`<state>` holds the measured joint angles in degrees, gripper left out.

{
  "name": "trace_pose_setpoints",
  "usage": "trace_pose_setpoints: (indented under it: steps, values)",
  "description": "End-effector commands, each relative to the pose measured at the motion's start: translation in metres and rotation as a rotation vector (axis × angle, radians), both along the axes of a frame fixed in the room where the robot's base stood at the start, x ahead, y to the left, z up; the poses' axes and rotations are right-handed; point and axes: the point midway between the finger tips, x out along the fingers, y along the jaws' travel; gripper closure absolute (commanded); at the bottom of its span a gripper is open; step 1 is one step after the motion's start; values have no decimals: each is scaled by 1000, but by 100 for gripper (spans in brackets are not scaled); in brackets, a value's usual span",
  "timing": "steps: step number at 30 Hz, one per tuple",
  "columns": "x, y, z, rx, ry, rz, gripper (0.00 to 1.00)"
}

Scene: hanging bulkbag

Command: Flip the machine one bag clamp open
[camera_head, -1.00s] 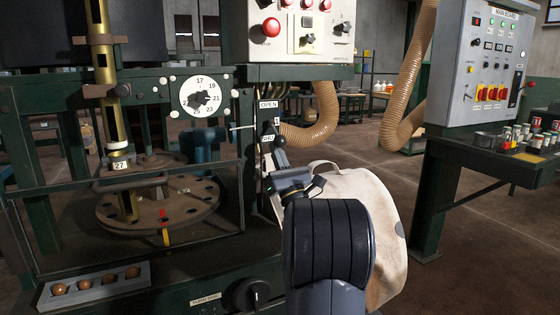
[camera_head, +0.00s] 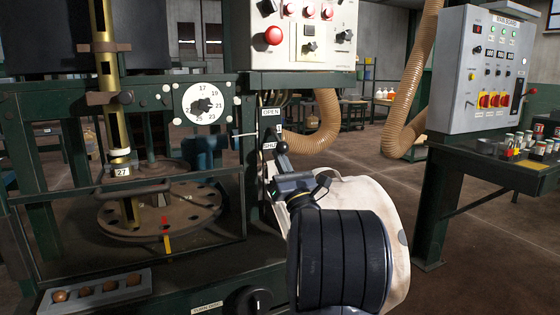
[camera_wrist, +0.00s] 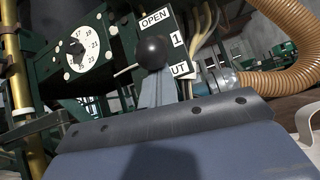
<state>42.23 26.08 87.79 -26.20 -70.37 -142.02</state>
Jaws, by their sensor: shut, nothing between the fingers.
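A control box (camera_head: 303,35) is above the lever, and a ribbed tan hose (camera_head: 322,125) hangs behind it. A numbered dial (camera_head: 206,102) and a round bolted plate (camera_head: 160,212) are left. A main board cabinet (camera_head: 490,70) stands right, with open floor between.

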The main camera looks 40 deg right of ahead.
Motion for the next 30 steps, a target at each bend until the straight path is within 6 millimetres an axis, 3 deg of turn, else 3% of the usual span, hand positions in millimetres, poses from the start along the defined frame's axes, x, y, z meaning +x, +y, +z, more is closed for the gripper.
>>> trace_pose_setpoints:
  steps: [12,30]
  values:
    - [-17,3,27,59,265,-5,100]
    - [-26,6,59,151,634,0,100]
